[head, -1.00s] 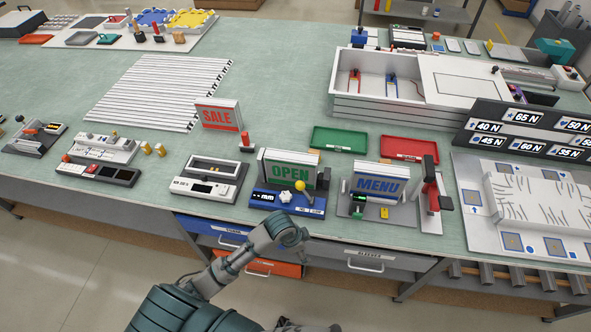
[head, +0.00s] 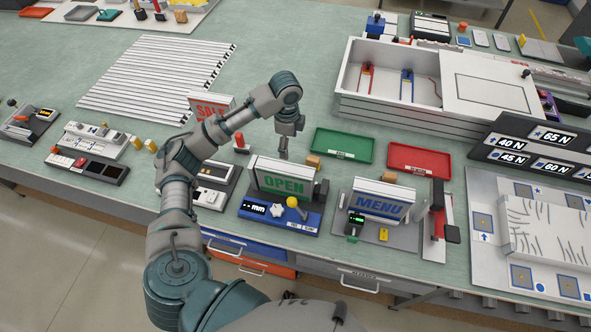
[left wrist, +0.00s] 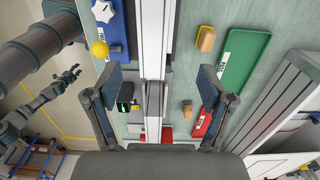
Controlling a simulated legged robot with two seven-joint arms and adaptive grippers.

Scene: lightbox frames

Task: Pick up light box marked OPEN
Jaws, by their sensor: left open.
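The light box marked OPEN (head: 282,183) stands upright on a blue-based device (head: 270,213), its green letters facing me. In the left wrist view its narrow white top (left wrist: 153,40) runs between the fingers. My left gripper (head: 283,152) hangs pointing down just behind and above the box in the head view. In the left wrist view the left gripper (left wrist: 160,78) is open, its fingers on either side of the box's line and apart from it. My right gripper (left wrist: 68,77) shows small at the left wrist view's edge; its jaw state is unclear.
The MENU light box (head: 379,203) stands close on the right. The SALE box (head: 210,106) is partly behind my left arm. A green tray (head: 342,146) and red tray (head: 418,159) lie behind. A yellow knob (head: 292,201) sits in front of the OPEN box.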

